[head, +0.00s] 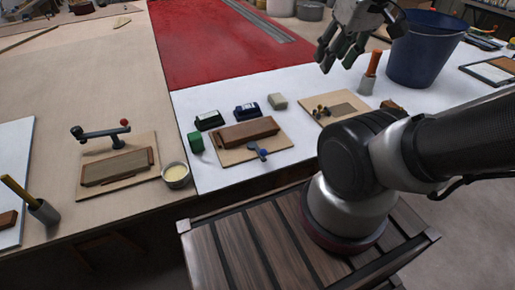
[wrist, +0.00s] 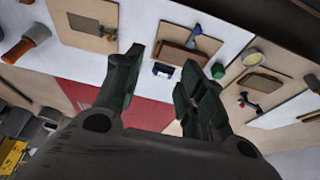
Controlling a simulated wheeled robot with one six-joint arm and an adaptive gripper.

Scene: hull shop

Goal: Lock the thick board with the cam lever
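A thick brown board (head: 245,132) lies on a light wooden plate (head: 228,158) on the white table section; it also shows in the wrist view (wrist: 178,54). A small blue-ended lever (head: 258,152) sits at its front edge. On the left plate (head: 96,190), a flatter board (head: 118,167) lies beside a dark lever (head: 101,133) with a red ball end, raised on a post. A right plate (head: 308,101) holds small brass-coloured parts and a dark pad. My gripper (head: 345,42) is open and empty, raised above the table at the right, apart from all boards.
A cream-filled bowl (head: 176,175) stands between the left and middle plates. A blue bucket (head: 424,50) and an orange-handled tool (head: 372,68) stand right.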

